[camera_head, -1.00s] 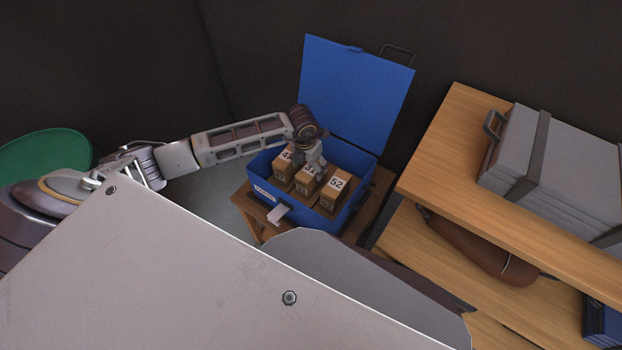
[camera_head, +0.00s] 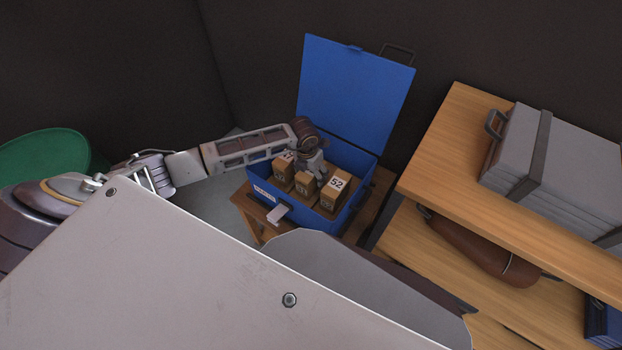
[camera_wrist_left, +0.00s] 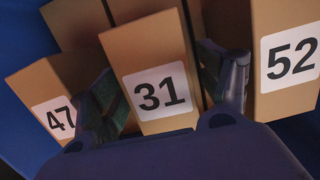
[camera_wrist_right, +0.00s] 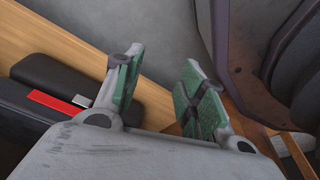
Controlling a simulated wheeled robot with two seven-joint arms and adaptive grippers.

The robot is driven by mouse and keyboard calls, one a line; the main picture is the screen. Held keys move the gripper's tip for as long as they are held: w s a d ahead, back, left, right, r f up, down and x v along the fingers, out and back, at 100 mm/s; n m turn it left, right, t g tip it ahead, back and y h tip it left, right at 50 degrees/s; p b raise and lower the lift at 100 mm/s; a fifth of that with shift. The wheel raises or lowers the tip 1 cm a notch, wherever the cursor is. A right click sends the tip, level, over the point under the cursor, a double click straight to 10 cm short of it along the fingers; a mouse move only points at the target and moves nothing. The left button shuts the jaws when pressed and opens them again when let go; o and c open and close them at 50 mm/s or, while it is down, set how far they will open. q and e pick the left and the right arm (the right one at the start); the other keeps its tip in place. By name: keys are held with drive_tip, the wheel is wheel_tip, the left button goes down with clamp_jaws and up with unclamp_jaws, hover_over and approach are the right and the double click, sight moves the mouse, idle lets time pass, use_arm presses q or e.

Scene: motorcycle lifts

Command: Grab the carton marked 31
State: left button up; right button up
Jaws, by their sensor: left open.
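The carton marked 31 (camera_head: 303,186) stands in the open blue box (camera_head: 263,189), between the carton marked 47 (camera_head: 283,174) and the carton marked 52 (camera_head: 335,190). In the head view my left gripper (camera_head: 317,168) is low over it and hides its label. In the left wrist view the carton marked 31 (camera_wrist_left: 158,92) is in the middle, with my left gripper's open fingers (camera_wrist_left: 165,75) on either side of it, in the gaps beside its neighbours. I cannot tell whether they touch it. My right gripper (camera_wrist_right: 162,78) is open and empty, away from the box.
The blue box's raised lid (camera_head: 356,95) stands behind the cartons. The box rests on a small wooden table (camera_head: 247,212). A wooden shelf (camera_head: 438,140) with a strapped grey case (camera_head: 560,150) stands on the right. More cartons show behind 31 in the left wrist view.

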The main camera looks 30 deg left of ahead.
use_arm(q)
drive_tip(key=shift+w+f, duration=0.15)
drive_tip(key=shift+f, duration=0.6)
drive_tip(key=shift+w+f, duration=0.1)
drive_tip(key=shift+f, duration=0.6)
drive_tip(key=c, duration=1.2)
drive_tip(key=shift+r, duration=0.5)
wheel_tip(320, 180, up, 8)
drive_tip(key=shift+f+p, duration=0.15)
drive_tip(key=shift+p, duration=0.2)
drive_tip(key=shift+r, duration=0.65)
use_arm(e)
drive_tip(key=shift+d+f, duration=0.45)
drive_tip(key=shift+s, duration=0.15)
